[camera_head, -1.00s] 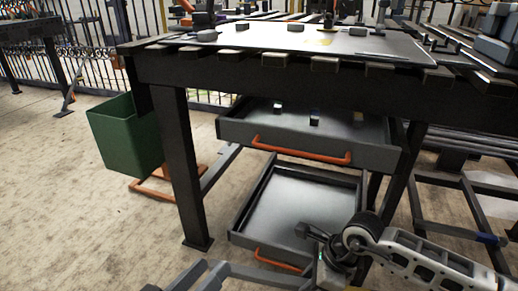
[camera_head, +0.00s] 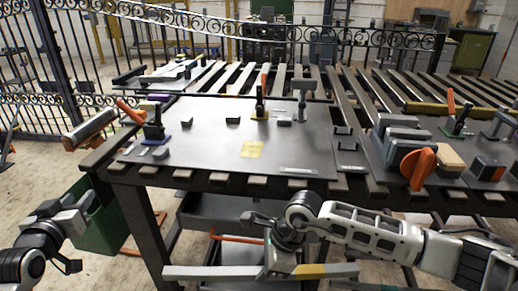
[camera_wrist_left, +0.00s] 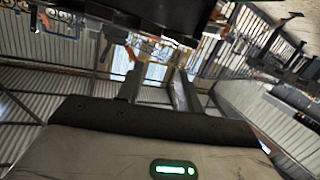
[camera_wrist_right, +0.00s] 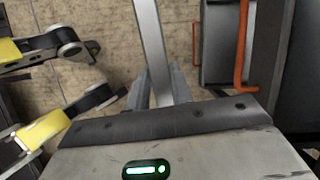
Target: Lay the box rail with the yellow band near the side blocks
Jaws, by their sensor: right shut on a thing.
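My right gripper (camera_head: 280,264) is shut on a long grey rail with a yellow band (camera_head: 309,271). The rail lies roughly level across the head view, in front of the table's near edge and below its top. In the right wrist view the rail (camera_wrist_right: 150,45) passes between the fingers. On the table's dark plate (camera_head: 205,150) stand small dark blocks, one at the middle (camera_head: 233,121) and one further right (camera_head: 284,121); I cannot tell which are the side blocks. My left gripper (camera_head: 72,212) is apart from the table's left side; its fingers (camera_wrist_left: 158,92) are spread and empty.
A yellow square (camera_head: 252,149) marks the plate. Orange-handled clamps stand at its left (camera_head: 153,127) and back (camera_head: 260,100). A grey device with an orange knob (camera_head: 417,167) is at right. A green bin (camera_head: 97,232) stands below left. The drawer's orange handle (camera_head: 235,238) is behind the rail.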

